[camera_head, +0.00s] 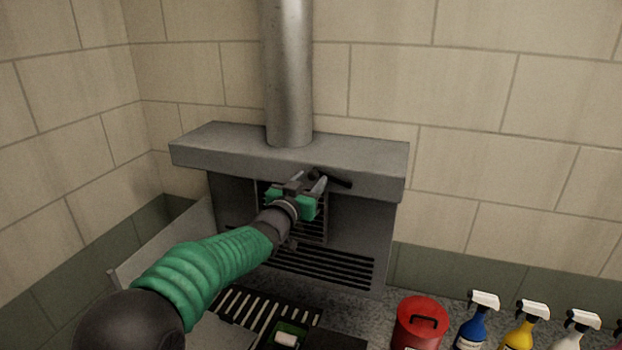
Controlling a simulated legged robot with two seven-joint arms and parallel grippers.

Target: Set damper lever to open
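The damper lever (333,178) is a short black handle on the front of the grey hood unit (290,160), just under its top slab. It points to the right and slopes slightly down. My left gripper (319,186) is in front of the unit, at the left end of the lever. Its fingers appear spread, with a pale fingertip close to the lever. I cannot tell whether it touches the lever. My green-sleeved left arm hides part of the grille (320,265) behind it. My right gripper is not in view.
A metal flue pipe (288,75) rises from the unit. A red can (421,322) and several spray bottles, one blue (474,325) and one yellow (522,328), stand at the lower right.

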